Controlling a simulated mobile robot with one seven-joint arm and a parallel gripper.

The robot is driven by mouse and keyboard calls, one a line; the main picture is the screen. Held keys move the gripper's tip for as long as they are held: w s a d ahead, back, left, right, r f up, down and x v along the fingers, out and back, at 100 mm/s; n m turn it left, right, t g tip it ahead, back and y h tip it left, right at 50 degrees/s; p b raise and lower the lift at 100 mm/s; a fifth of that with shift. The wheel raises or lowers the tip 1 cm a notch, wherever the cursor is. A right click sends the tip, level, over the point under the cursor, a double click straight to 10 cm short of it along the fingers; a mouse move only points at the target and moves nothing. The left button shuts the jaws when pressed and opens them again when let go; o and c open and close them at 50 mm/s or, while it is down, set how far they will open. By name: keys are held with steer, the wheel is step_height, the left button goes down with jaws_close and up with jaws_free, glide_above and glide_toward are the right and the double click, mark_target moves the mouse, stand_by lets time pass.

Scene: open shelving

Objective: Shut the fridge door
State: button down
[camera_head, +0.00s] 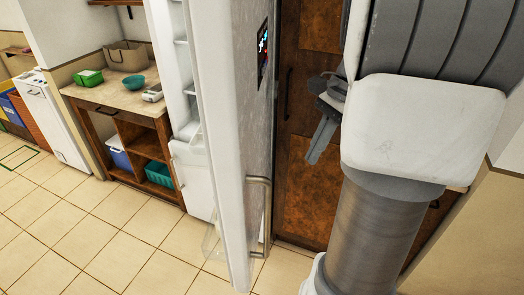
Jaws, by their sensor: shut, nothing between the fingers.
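The fridge door (222,130) stands open, seen nearly edge-on in the middle of the head view. Its outer face, with a dark display panel (263,52), is turned to the right. A metal bar handle (268,215) runs upright on the lower part of that face. To the left of the door edge, white shelved parts (182,60) show; most of the fridge interior is hidden. My gripper (313,158) is shut and empty, pointing down and left. It appears right of the door's outer face, apart from it in the picture, above handle height.
A brown wooden cabinet (308,190) stands behind my gripper. At left, a wooden counter (95,97) holds a basket (127,58), a green box (88,79) and a teal bowl (134,82). A white appliance (52,120) stands farther left. The tiled floor (90,235) at lower left is clear.

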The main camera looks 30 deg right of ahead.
steer(key=a+f, duration=0.7)
steer(key=f, duration=0.2)
steer(key=shift+a, duration=0.4)
steer(key=shift+w, duration=0.15)
